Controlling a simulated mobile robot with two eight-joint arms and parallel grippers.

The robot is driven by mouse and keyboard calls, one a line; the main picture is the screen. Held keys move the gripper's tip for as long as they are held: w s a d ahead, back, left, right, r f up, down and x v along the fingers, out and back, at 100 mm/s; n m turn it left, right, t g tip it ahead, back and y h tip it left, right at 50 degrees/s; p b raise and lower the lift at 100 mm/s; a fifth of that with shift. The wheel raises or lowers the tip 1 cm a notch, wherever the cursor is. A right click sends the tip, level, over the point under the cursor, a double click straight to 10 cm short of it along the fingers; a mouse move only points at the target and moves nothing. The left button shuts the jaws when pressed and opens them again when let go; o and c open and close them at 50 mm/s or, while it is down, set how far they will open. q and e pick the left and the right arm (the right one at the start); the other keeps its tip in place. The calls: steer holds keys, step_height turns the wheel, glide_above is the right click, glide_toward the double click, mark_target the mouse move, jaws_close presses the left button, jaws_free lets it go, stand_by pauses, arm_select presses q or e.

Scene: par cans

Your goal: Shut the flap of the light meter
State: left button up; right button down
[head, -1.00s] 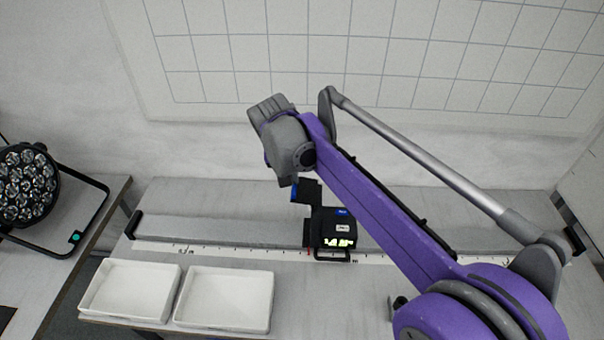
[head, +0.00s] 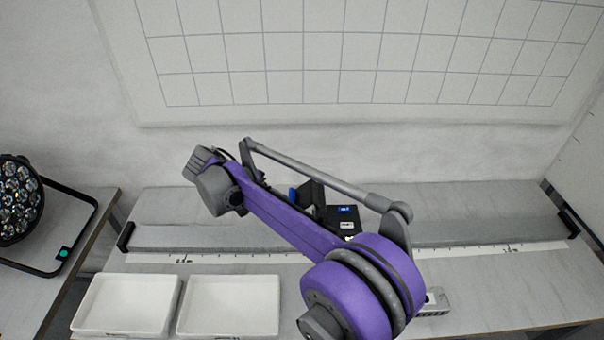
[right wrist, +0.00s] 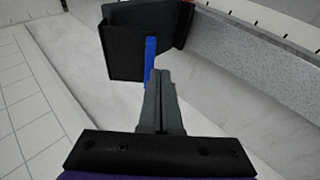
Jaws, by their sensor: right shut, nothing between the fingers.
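My right arm covers the meter's lower left part. In the right wrist view the black meter parts (right wrist: 125,45) and the blue tab (right wrist: 150,52) show just beyond my right gripper (right wrist: 160,74). Its fingers are shut and empty, their tips close to the tab; touching or apart, I cannot tell. In the head view its fingers are hidden. My left gripper is out of view.
Two white trays (head: 125,277) (head: 228,278) stand at the front left. A scaled rail (head: 480,252) runs along the bench. A par can (head: 20,200) is on the left table. A small grey object (head: 436,302) lies right of my arm.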

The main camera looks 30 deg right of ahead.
steer(key=f, duration=0.1)
steer(key=f+b, duration=0.1)
steer(key=f, duration=0.1)
steer(key=d+f, duration=0.1)
steer(key=f, duration=0.1)
steer(key=shift+s+b, duration=0.35)
steer(key=shift+b, duration=0.05)
steer(key=shift+r, duration=0.1)
stand_by(1.0)
